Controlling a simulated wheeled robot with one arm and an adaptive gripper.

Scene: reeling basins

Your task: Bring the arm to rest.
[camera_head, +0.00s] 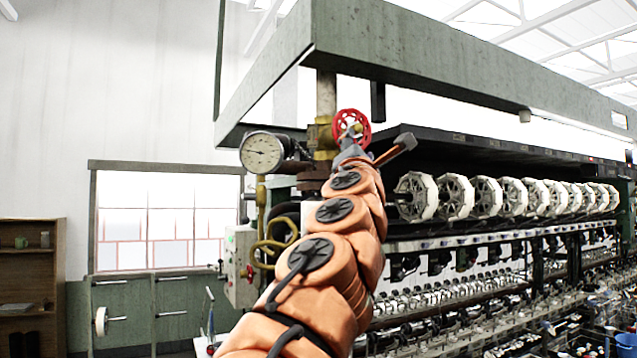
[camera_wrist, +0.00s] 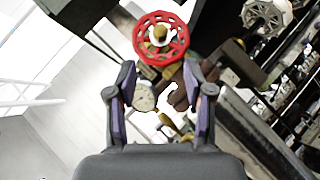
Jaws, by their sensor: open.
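My arm, covered in orange, reaches up from the bottom of the head view. My gripper (camera_wrist: 160,92) shows in the wrist view with its two fingers spread apart and nothing between them. Beyond the fingertips is a red handwheel (camera_wrist: 160,38) with a brass hub. In the head view the red handwheel (camera_head: 352,128) is right at the end of my arm, and the gripper there is partly hidden by the arm. I cannot tell whether a finger touches the wheel.
A round pressure gauge (camera_head: 262,153) and brass pipes stand just left of the arm. A green-grey beam (camera_head: 420,50) runs overhead. The reeling machine with its row of white reels (camera_head: 455,196) fills the right. A wooden shelf (camera_head: 30,270) stands far left.

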